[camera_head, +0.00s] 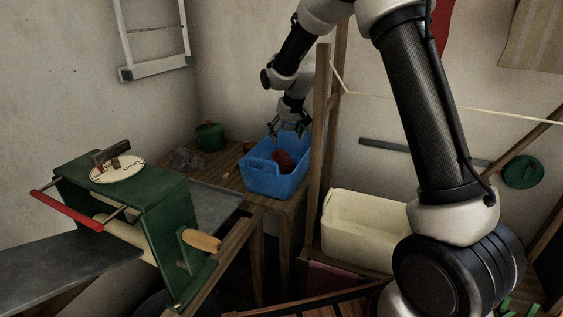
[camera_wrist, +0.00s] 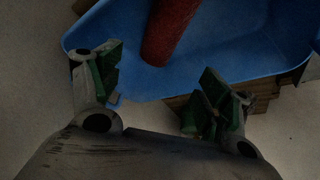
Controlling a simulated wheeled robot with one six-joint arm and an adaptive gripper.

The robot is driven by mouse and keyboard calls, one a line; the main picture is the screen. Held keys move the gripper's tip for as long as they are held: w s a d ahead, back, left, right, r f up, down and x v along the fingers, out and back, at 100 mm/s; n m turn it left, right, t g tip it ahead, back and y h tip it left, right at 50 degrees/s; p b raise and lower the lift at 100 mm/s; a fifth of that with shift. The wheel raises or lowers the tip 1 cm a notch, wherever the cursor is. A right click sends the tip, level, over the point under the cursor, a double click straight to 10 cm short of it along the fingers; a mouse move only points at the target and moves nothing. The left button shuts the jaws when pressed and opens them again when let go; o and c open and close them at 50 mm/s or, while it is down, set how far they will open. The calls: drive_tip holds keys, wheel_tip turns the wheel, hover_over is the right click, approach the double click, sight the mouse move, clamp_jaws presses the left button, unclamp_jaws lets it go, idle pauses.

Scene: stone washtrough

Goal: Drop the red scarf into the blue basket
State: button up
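The blue basket (camera_head: 262,181) stands on a wooden bench in the back corner; its inside and rim fill the upper part of the wrist view (camera_wrist: 235,50). A dark red roll, which looks like the red scarf (camera_head: 284,161), lies inside the basket. In the wrist view the red scarf (camera_wrist: 171,30) rests against the blue inside, its upper end cut off by the frame. My gripper (camera_head: 290,128) is just above the basket. In the wrist view my gripper (camera_wrist: 160,76) has its fingers wide apart, with nothing between them, and the scarf lies beyond, apart from them.
A green mangle (camera_head: 150,205) with a red bar stands at the left front. A dark green pot (camera_head: 210,137) is behind the basket's left side. A wooden post (camera_head: 321,130) rises close to the basket's right. A cream tub (camera_head: 362,226) stands farther right. Red cloth (camera_head: 442,22) hangs top right.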

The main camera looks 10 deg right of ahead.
drive_tip(key=v, duration=1.2)
drive_tip(key=shift+s, duration=0.1)
